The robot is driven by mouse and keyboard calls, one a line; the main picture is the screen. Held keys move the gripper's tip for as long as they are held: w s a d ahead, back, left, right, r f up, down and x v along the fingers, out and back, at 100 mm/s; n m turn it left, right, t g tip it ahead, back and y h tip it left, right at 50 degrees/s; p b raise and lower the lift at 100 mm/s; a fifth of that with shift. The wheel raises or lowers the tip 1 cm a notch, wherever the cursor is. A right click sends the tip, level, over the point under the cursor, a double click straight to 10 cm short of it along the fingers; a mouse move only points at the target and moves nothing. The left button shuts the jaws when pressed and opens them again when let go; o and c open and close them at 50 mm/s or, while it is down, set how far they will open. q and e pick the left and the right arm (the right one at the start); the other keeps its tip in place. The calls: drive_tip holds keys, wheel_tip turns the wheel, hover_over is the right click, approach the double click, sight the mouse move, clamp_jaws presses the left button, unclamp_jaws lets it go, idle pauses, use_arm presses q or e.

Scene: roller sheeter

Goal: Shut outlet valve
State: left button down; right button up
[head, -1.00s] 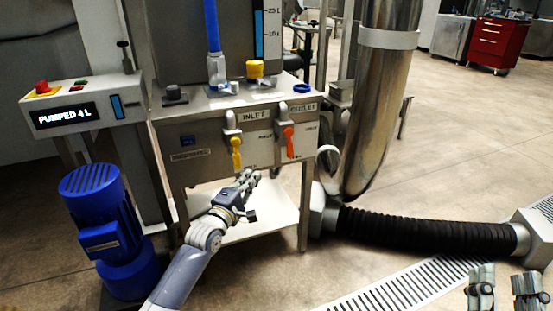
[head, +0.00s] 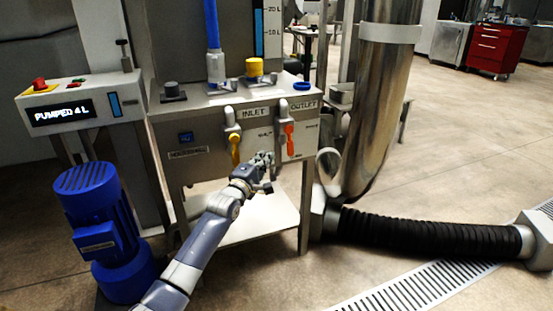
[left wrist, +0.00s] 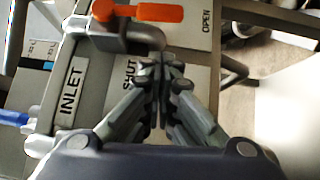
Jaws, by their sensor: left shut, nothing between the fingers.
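The outlet valve has a red-orange lever (head: 289,138) on the front panel, under the OUTLET label (head: 303,104). The lever hangs down below its grey pipe elbow. In the left wrist view the lever (left wrist: 150,13) runs across the top, pointing towards the OPEN mark (left wrist: 207,22). The SHUT mark (left wrist: 130,75) is beside the fingers. My left gripper (head: 268,158) is shut and empty, just below and left of the lever. In the left wrist view its fingertips (left wrist: 165,65) are close to the grey elbow (left wrist: 130,37); contact cannot be told. My right gripper is out of view.
The yellow inlet lever (head: 235,149) is left of the outlet lever, close by. A lower shelf (head: 255,217) lies under the panel. A blue motor (head: 97,220) stands at left. A steel pipe (head: 382,110) and black hose (head: 420,232) are at right.

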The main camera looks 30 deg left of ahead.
sight(290, 141)
use_arm(q)
drive_tip(key=shift+w+d+r+b, duration=0.1)
drive_tip(key=shift+w+d+b, duration=0.25)
drive_tip(key=shift+w+d, duration=0.4)
drive_tip(key=shift+w+d+r+b, duration=0.1)
drive_tip(key=shift+w+d+b, duration=0.2)
drive_tip(key=shift+w+d, duration=0.35)
drive_tip(key=shift+w+a, duration=0.15)
drive_tip(key=shift+f, duration=0.1)
drive_tip(key=shift+w+f+b, duration=0.1)
drive_tip(key=shift+w+b, duration=0.1)
drive_tip(key=shift+b, duration=0.35)
